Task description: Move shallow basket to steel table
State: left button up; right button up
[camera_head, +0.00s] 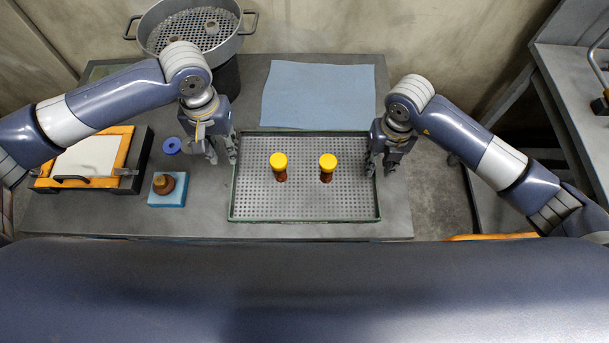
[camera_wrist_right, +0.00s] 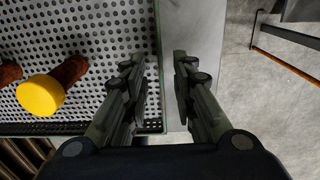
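The shallow basket (camera_head: 300,204) is a rectangular perforated metal tray with a thin green rim. It lies flat on the grey table (camera_head: 330,229). Two brown bottles with yellow caps (camera_head: 279,166) (camera_head: 327,168) stand in it. My left gripper (camera_head: 223,153) is at the basket's left rim with its fingers apart. My right gripper (camera_head: 379,163) is at the right rim, also with fingers apart. In the right wrist view, the basket's rim (camera_wrist_right: 160,75) runs between the open fingers (camera_wrist_right: 158,85). I cannot tell whether either gripper touches the rim.
A blue cloth (camera_head: 318,94) lies behind the basket. A round two-handled sieve (camera_head: 155,36) stands at the back left. An orange-framed screen (camera_head: 90,158), a blue block with a brown object (camera_head: 170,189) and a blue ring (camera_head: 171,145) are left. Another grey bench (camera_head: 570,75) stands at the right.

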notch_tip(320, 180, up, 7)
dwell(0.3)
dwell(0.5)
